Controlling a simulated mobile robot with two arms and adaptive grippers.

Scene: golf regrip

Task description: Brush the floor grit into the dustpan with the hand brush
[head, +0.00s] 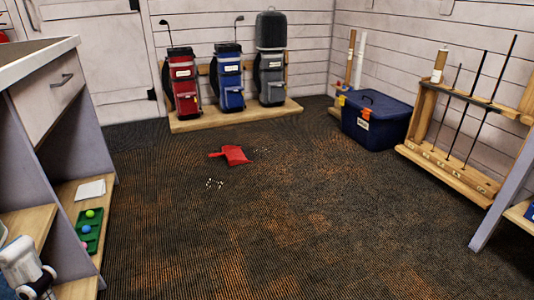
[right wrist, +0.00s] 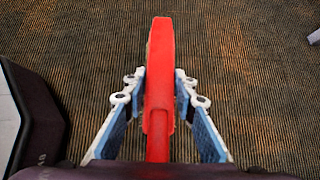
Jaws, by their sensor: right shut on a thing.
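The red dustpan (head: 234,155) lies on the carpet in the middle of the head view, its handle to the left. A small patch of pale grit (head: 214,184) lies on the floor in front of it, to its lower left. Fainter specks lie just right of the pan. In the right wrist view my right gripper (right wrist: 161,88) is shut on the red hand brush (right wrist: 160,70), which points away from me above the carpet. Its bristles are hidden from this view. Part of my left arm shows at the lower left of the head view; its gripper does not.
A counter with shelves (head: 60,110) stands at the left. Golf bags stand on a wooden platform (head: 235,118) at the back. A blue bin (head: 377,120) and a wooden club rack (head: 450,170) line the right. The carpet (head: 290,230) in the foreground is clear.

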